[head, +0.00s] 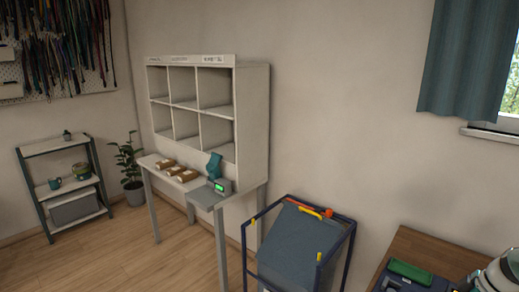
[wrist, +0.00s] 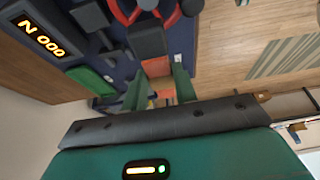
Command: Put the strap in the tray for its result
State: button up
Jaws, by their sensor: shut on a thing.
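My gripper (wrist: 160,80) shows in the wrist view, its two teal fingers close together beyond the dark palm bar. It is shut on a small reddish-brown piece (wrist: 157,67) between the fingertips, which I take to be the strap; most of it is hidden. Past the fingertips is a dark blue device with grey blocks (wrist: 149,40) and red round parts (wrist: 147,5). A display (wrist: 41,36) beside it reads "N 000". A green tray-like piece (wrist: 91,82) lies near the display, and it also shows in the head view (head: 409,271). I cannot tell any tray's label.
In the head view, a blue-framed stand (head: 301,245) with a sloped grey panel is left of the wooden bench (head: 428,248). A white cubby shelf (head: 200,105) stands over a narrow table (head: 168,178) with brown packets. The floor (head: 120,255) at left is clear.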

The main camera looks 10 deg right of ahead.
jog(key=w+a+f+m+h, duration=0.1)
jog(key=w+a+f+m, duration=0.25)
jog(key=w+a, duration=0.75)
jog(key=w+a+f+m+t+h, duration=0.15)
jog(key=w+a+f, duration=0.3)
jog(key=a, duration=1.25)
jog(key=w+a+f+m, duration=0.3)
jog(key=w+a, duration=0.6)
jog(key=a, duration=0.5)
jog(key=s+f, duration=0.5)
jog(key=shift+d+f, duration=0.25)
jog(key=shift+f, duration=0.15)
